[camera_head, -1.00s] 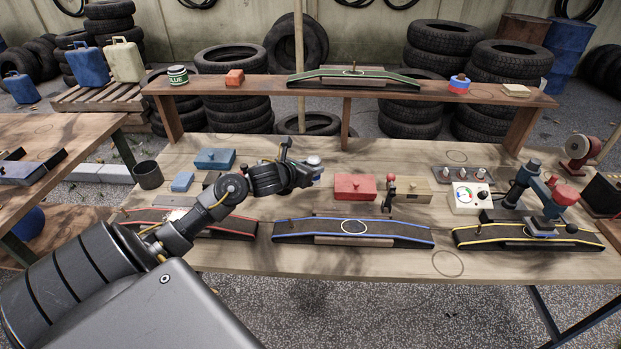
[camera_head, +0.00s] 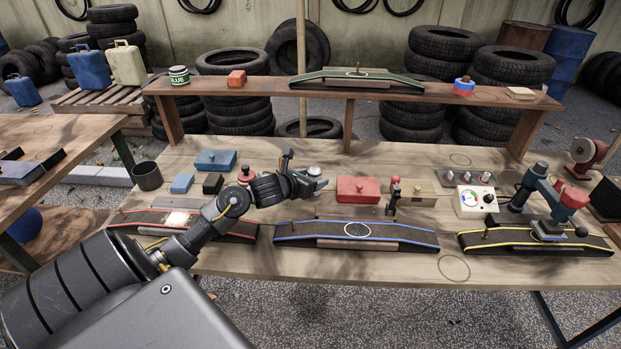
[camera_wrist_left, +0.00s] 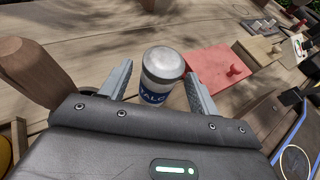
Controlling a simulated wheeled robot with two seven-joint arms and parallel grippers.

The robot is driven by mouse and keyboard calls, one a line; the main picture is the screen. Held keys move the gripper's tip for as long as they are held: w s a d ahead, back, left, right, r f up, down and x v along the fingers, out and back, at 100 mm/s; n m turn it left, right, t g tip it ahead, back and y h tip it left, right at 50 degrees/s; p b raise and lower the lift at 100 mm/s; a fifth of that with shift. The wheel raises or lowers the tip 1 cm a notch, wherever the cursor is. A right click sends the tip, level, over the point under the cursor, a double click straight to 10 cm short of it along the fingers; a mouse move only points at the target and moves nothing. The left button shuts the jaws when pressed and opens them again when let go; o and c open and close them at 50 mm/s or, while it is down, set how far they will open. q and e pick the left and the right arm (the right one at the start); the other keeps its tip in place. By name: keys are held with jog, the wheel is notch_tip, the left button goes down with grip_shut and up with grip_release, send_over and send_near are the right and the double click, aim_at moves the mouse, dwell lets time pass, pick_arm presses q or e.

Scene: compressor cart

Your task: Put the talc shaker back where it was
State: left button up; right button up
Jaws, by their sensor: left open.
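Most of the shaker is hidden behind the gripper in the head view. My right gripper is not in view.
A red box (camera_head: 358,189) and a red-topped tool (camera_head: 393,195) stand right of the gripper. The blue-edged tyre strip (camera_head: 300,231) lies in front. Drawn circles mark bare bench at front (camera_head: 454,267) and back (camera_head: 460,159). A dark cup (camera_head: 147,176) stands left.

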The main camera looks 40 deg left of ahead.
pick_arm(q)
jog(key=shift+f, duration=0.2)
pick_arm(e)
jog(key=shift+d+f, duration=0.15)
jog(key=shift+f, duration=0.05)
pick_arm(q)
jog(key=shift+r+p, duration=0.2)
jog(key=shift+p, duration=0.1)
jog(key=v, duration=1.2)
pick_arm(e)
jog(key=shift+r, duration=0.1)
